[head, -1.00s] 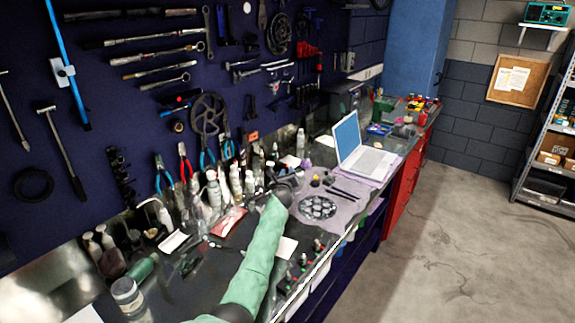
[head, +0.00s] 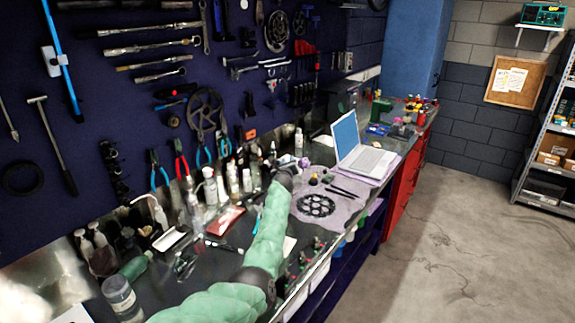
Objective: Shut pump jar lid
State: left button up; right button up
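My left arm comes up from the bottom in a green sleeve, and its dark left gripper (head: 285,172) is over the bench by the rear row of bottles. The fingers are small and mostly hidden behind the wrist, so I cannot tell if they are open or shut. I cannot make out a pump jar or its lid for certain; small bottles and containers stand close around the gripper. A clear jar with a pale label (head: 121,298) stands upright at the bench's near left. My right gripper is not in view.
White bottles (head: 210,187) line the back of the bench. A red packet (head: 226,219) and loose tools lie left of my arm. The floor at right is clear.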

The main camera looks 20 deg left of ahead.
pick_arm(q)
jog(key=shift+c, duration=0.5)
grip_shut()
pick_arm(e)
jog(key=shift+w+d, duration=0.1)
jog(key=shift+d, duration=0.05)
pick_arm(q)
jog(key=shift+d+m, duration=0.1)
jog(key=shift+m, duration=0.2)
jog(key=shift+d+r+m, duration=0.2)
jog(key=shift+d+m, duration=0.15)
jog(key=shift+m, duration=0.45)
jog(key=m, duration=0.1)
jog(key=d+m, duration=0.1)
jog(key=m, duration=0.1)
jog(key=shift+w+d, duration=0.1)
jog(key=shift+w, duration=0.05)
jog(key=shift+d+m, duration=0.2)
jog(key=shift+m, duration=0.6)
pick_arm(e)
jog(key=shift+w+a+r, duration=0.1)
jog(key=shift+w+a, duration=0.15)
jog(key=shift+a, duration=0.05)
pick_arm(q)
jog(key=shift+d, duration=0.1)
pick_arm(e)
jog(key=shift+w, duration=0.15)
